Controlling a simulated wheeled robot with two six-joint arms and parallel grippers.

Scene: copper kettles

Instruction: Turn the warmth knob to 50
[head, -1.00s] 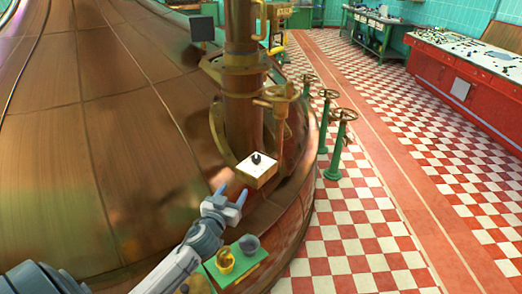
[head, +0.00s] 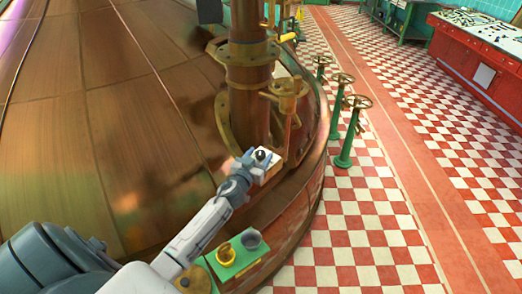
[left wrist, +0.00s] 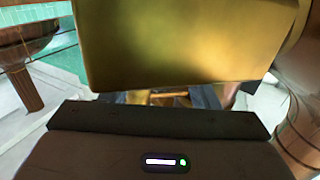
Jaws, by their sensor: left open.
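The warmth knob (head: 261,155) is a small dark knob on the white top of a brass box (head: 268,174), beside the copper pipe on the kettle's rim. My left gripper (head: 254,157) is open, with its fingers at the knob, seemingly on either side of it. I cannot tell whether they touch it. The knob's pointer and any scale are too small to read. In the left wrist view the brass box (left wrist: 180,40) fills the upper middle and hides the knob and most of the fingers. My right gripper is not in view.
A green tray (head: 240,265) with a yellow cup and a grey cup lies nearer. Green valve stands (head: 348,140) rise from the checkered floor at right.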

